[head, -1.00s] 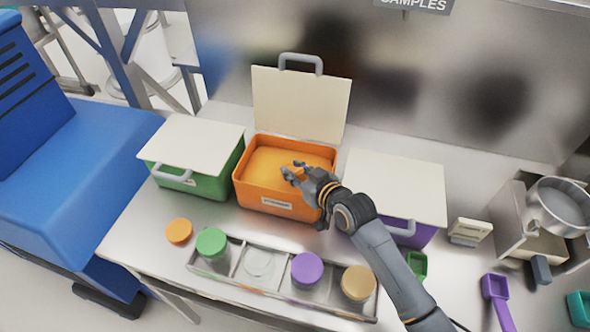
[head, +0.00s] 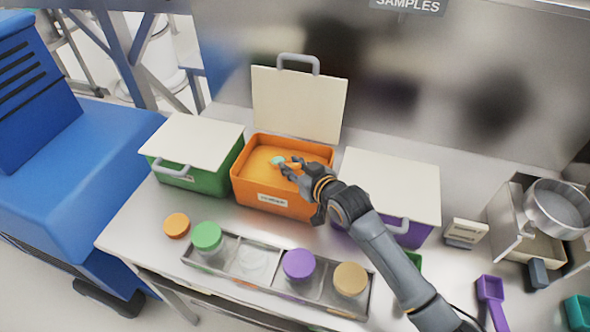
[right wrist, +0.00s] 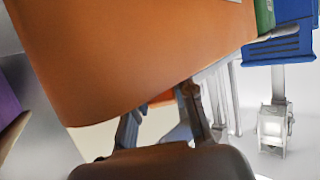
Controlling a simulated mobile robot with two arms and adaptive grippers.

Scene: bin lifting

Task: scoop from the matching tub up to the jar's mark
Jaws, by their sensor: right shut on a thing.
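The orange tub (head: 275,200) stands open in the middle with its pale lid (head: 299,105) upright behind it; orange contents fill much of it. My right gripper (head: 290,169) is over the tub, shut on a small pale teal scoop (head: 277,160), mostly hidden by the fingers. In the right wrist view the fingers (right wrist: 167,118) show beneath the tub's large orange wall (right wrist: 130,55). An open clear jar (head: 252,262) stands in the metal tray (head: 226,272); its mark and fill level cannot be made out. An orange jar lid (head: 176,225) lies left of the tray. My left gripper is not in view.
Closed green (head: 185,178) and purple (head: 410,233) tubs flank the orange one. Jars with green (head: 207,236), purple (head: 299,264) and tan (head: 350,279) lids stand in the tray. A purple scoop (head: 491,290), a teal scoop (head: 580,312) and a metal pan (head: 556,207) are at right.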

